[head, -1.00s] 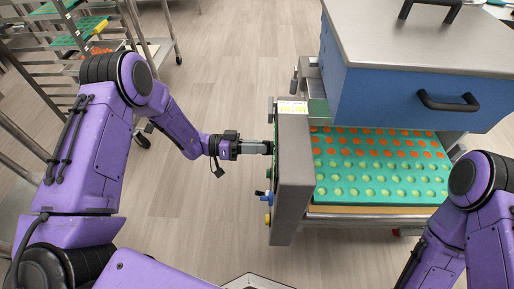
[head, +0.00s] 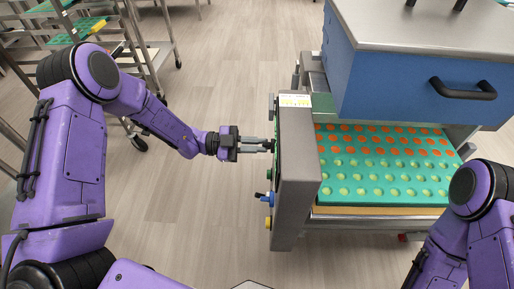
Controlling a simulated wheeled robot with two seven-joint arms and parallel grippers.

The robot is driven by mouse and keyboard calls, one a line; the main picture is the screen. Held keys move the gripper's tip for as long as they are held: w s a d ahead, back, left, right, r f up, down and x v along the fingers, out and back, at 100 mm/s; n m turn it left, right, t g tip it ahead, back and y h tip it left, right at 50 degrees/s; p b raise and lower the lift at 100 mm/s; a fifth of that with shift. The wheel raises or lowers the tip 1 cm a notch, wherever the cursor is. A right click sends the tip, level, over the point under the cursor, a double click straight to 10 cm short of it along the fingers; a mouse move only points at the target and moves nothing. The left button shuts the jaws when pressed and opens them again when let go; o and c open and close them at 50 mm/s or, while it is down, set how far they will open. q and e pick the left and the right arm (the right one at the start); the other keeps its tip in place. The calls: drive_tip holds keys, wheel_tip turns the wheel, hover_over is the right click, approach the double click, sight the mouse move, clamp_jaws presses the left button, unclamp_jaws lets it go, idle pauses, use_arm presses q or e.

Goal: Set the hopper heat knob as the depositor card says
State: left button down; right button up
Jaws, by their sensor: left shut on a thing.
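The depositor (head: 430,90) has a blue hopper and stands at the right. Its grey control panel (head: 298,165) is seen nearly edge-on, with its knobs on the left face. A small card (head: 295,100) is on top of the panel; its print is too small to read. My left gripper (head: 271,145) is at the panel's left face, shut on a dark knob, which its fingers mostly hide. Below it are a blue-handled control (head: 264,197) and a yellow button (head: 268,222). My right arm is at the lower right; its gripper is out of view.
A teal mould tray (head: 385,195) with orange and pale green-yellow cavities lies under the hopper. Metal racks (head: 140,60) with green trays stand at the upper left. The floor between the racks and the depositor is clear.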

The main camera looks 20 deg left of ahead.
use_arm(q)
drive_tip(key=shift+f+m+b, duration=0.15)
drive_tip(key=shift+m+b, duration=3.65)
drive_tip(key=shift+m, duration=1.4)
drive_tip(key=c, duration=1.1)
unclamp_jaws()
drive_tip(key=shift+c, duration=0.2)
drive_tip(key=shift+s+a, duration=0.1)
drive_tip(key=shift+a, duration=0.05)
